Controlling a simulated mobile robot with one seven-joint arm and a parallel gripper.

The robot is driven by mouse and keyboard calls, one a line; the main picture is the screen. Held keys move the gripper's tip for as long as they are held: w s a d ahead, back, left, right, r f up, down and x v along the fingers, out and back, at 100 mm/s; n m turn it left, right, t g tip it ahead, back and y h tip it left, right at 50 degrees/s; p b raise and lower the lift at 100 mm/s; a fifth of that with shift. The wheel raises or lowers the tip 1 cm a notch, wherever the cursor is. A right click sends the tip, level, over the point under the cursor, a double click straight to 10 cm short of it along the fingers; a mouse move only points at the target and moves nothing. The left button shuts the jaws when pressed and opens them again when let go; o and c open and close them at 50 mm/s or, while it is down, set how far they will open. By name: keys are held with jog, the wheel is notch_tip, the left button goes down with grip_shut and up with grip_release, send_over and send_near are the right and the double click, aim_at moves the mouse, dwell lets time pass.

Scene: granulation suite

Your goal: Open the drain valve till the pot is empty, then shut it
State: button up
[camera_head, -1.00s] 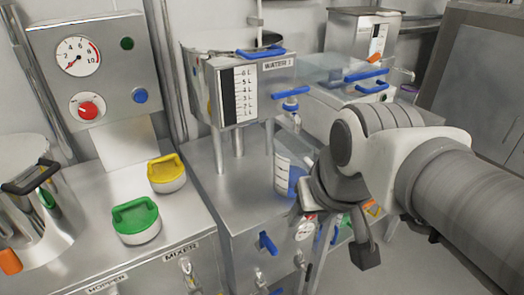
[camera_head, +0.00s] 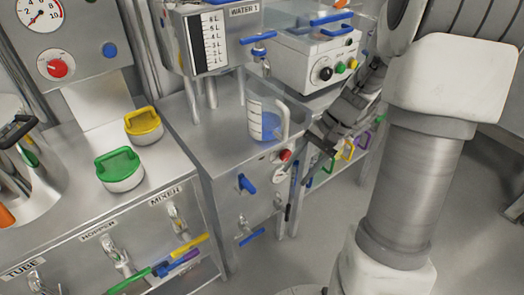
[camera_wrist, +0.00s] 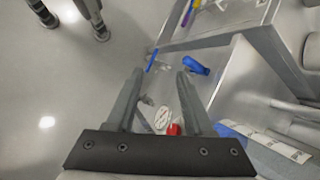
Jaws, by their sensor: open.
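A steel cabinet (camera_head: 205,150) stands under the WATER 1 tank (camera_head: 185,45). On its front are a blue handle (camera_head: 247,184) and, lower, a blue lever (camera_head: 252,237) near small metal fittings. I cannot tell for certain which is the drain valve, and no pot interior shows. In the wrist view the blue handle (camera_wrist: 195,66) lies just beyond the right fingertip, and the blue lever (camera_wrist: 151,60) lies beyond and between the fingertips. My gripper (camera_head: 318,158) is open and empty at the cabinet's right front; its fingers also show in the wrist view (camera_wrist: 160,75).
A clear jug (camera_head: 265,122) with blue liquid stands on the cabinet top. A red knob (camera_wrist: 174,129) and a round gauge (camera_wrist: 161,118) sit near my fingers. A control box (camera_head: 315,60) stands behind. Open floor lies in front.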

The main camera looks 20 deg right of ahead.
jog(key=d+f+m+t+y, duration=0.2)
jog(key=d+f+m+t, duration=0.25)
jog(key=f, duration=0.55)
jog(key=s+d+f+m+t+y, duration=0.1)
jog(key=d+f+m+t, duration=0.2)
jog(key=f+m, duration=0.45)
jog(key=d+f+m+t+y, duration=0.2)
jog(key=d+f+m+t, duration=0.15)
jog(key=f, duration=0.85)
jog(key=m+t+h, duration=0.5)
jog(key=m+t, duration=0.1)
jog(key=m, duration=0.2)
send_near(289, 213)
jog(key=shift+n, duration=0.25)
jog(key=b+x, duration=0.1)
jog(key=x, duration=0.4)
jog(key=b+x, duration=0.2)
jog(key=x, duration=0.3)
jog(key=shift+w+a+r, duration=0.15)
jog(key=shift+w+r, duration=0.1)
jog(key=shift+w, duration=0.05)
grip_shut()
